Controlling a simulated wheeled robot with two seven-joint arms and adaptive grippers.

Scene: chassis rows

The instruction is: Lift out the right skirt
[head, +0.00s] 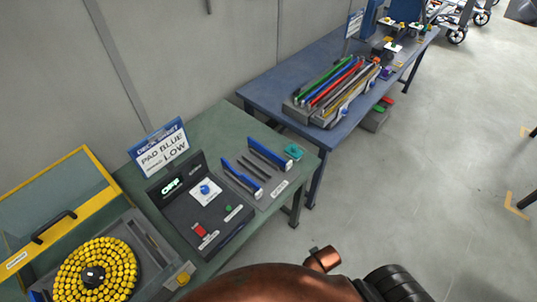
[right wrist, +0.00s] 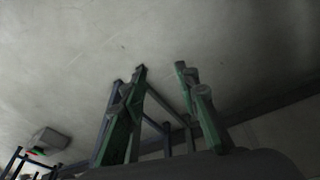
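I cannot tell for sure which thing is the right skirt. Two long blue strips, one nearer (head: 240,180) and one farther (head: 268,154), stand on a grey tray (head: 276,190) on the green table, with dark bars between them. No gripper shows in the head view. My right gripper (right wrist: 161,70) shows in the right wrist view with its green fingers apart and nothing between them. My left gripper is not in view.
A yellow-framed lid (head: 103,178) and a round tray of yellow pieces (head: 70,270) are left. A blue table (head: 265,88) holds coloured rods (head: 335,85).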

